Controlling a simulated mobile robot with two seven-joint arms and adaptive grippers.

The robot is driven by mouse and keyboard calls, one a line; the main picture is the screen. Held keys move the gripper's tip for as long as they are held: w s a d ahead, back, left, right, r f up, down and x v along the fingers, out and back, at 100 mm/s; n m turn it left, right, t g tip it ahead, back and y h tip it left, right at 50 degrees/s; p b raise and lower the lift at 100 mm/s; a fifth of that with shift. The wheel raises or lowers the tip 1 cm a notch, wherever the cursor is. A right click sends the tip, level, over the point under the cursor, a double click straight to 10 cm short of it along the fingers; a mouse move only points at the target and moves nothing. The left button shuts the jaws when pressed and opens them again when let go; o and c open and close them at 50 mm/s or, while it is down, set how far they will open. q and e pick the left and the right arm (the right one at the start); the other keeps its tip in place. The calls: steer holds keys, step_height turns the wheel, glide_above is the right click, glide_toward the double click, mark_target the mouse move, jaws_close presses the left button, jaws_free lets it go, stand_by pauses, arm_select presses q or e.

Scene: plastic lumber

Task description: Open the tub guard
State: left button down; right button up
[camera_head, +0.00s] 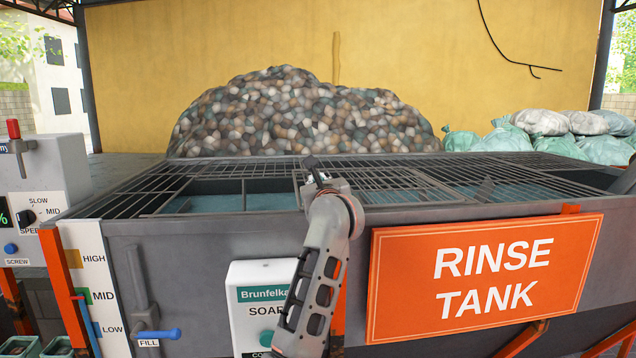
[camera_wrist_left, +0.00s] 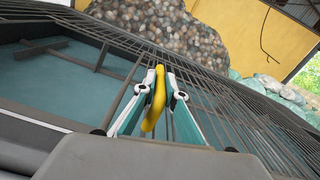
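The tub guard (camera_head: 430,170) is a dark metal grating across the top of the grey rinse tank (camera_head: 200,235). It also shows in the wrist view (camera_wrist_left: 225,100), with blue-green water beside and under it. My left arm rises from the bottom of the head view, and its gripper (camera_head: 318,175) is at the grating near the tank's front rim. In the wrist view the left fingers (camera_wrist_left: 158,90) are close on both sides of a yellow handle (camera_wrist_left: 155,100) at the grating. The gripper hides this handle in the head view. I cannot make out my right gripper.
An orange RINSE TANK sign (camera_head: 485,275) is on the tank front. A soap dispenser (camera_head: 262,300) and a blue fill handle (camera_head: 158,334) are on the front left. A control box (camera_head: 40,180) stands at the left. A mixed heap (camera_head: 300,115) and bags (camera_head: 545,130) lie behind.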

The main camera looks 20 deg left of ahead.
arm_select(q)
steer(key=c, duration=2.1)
jaws_free()
steer(key=v, duration=0.7)
steer(key=shift+s+d, duration=0.15)
steer(key=shift+s, duration=0.1)
